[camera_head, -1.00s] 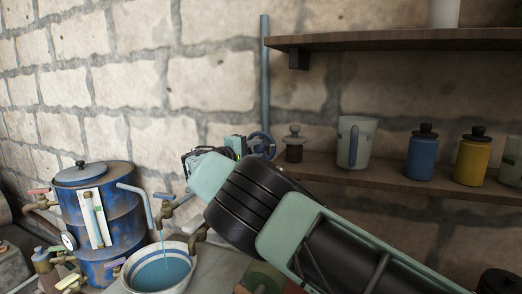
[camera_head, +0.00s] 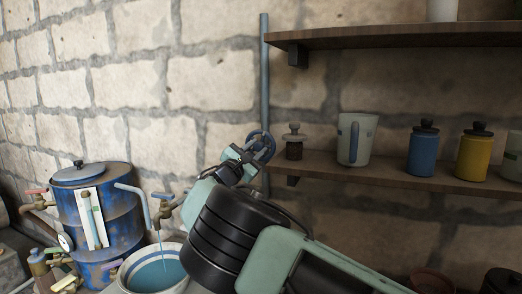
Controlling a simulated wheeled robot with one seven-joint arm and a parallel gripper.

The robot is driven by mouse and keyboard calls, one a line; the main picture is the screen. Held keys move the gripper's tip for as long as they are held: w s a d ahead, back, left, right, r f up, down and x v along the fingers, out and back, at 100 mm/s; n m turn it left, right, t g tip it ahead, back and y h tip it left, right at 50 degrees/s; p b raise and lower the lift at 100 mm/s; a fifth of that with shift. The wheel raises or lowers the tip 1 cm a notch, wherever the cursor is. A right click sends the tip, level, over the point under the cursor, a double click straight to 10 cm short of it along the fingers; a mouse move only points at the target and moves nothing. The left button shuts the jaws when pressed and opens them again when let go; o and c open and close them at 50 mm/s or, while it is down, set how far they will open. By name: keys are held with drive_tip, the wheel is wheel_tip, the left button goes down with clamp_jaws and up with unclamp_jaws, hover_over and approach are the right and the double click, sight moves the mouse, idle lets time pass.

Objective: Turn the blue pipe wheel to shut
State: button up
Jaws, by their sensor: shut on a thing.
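The blue pipe wheel (camera_head: 266,137) sits on the blue vertical pipe (camera_head: 265,85) against the stone wall, just left of the lower shelf. My gripper (camera_head: 251,153) reaches up to it from the lower left and is shut on its near, left side. The gripper hides part of the wheel, and the exact contact of the fingertips is too small to make out.
A lower shelf (camera_head: 385,177) holds a grey knobbed part (camera_head: 294,146), a mug (camera_head: 356,140), and blue and yellow canisters. An upper shelf (camera_head: 390,38) overhangs it. At left, a blue tank (camera_head: 110,222) stands near a bowl (camera_head: 137,270) with liquid running into it.

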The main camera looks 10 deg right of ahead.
drive_tip(key=shift+s+d+n+t+y, duration=0.1)
drive_tip(key=shift+d+n+t+y, duration=0.2)
drive_tip(key=shift+n, duration=0.6)
drive_tip(key=shift+w+n+t+y, duration=0.1)
drive_tip(key=shift+n+t, duration=0.35)
drive_tip(key=shift+n, duration=0.45)
drive_tip(key=shift+s+d+n+t+y, duration=0.1)
drive_tip(key=shift+d+n+t+y, duration=0.2)
drive_tip(key=shift+n, duration=0.6)
drive_tip(key=shift+a, duration=0.1)
drive_tip(key=o, duration=0.7)
drive_tip(key=shift+r, duration=0.1)
drive_tip(key=shift+s+a+f, duration=0.3)
drive_tip(key=shift+a, duration=0.1)
drive_tip(key=b+v, duration=0.4)
drive_tip(key=v, duration=1.2)
drive_tip(key=shift+s, duration=0.3)
drive_tip(key=shift+a+f+n, duration=0.1)
drive_tip(key=shift+a+n, duration=0.05)
drive_tip(key=shift+n, duration=0.15)
